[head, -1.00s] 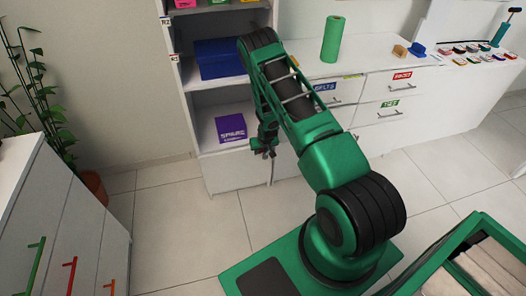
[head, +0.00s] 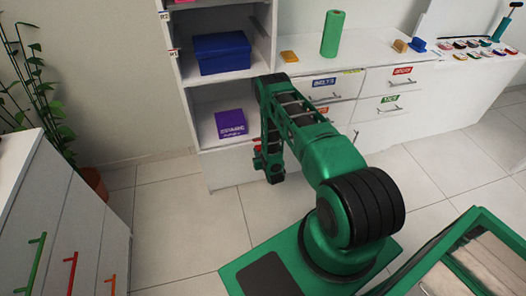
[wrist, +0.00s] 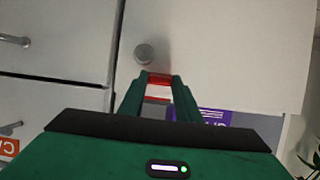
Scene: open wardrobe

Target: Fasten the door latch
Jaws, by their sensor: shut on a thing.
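My gripper (wrist: 160,80) is shut on a small red piece, likely the latch (wrist: 159,78), held between the two fingertips in the wrist view. The piece lies against or just in front of a white door panel (wrist: 230,55), close to a round grey knob (wrist: 145,54). In the head view my gripper (head: 268,168) hangs at the front of the low cupboard, beside the shelf opening. A bit of red shows there by the fingers. My arm and fingers hide most of the latch, so I cannot tell its position.
A purple box (head: 230,124) sits in the lower shelf opening and a blue box (head: 222,54) above it. White drawers with handles (head: 398,108) stand to the right, under a counter with a green roll (head: 333,34). The floor in front is clear.

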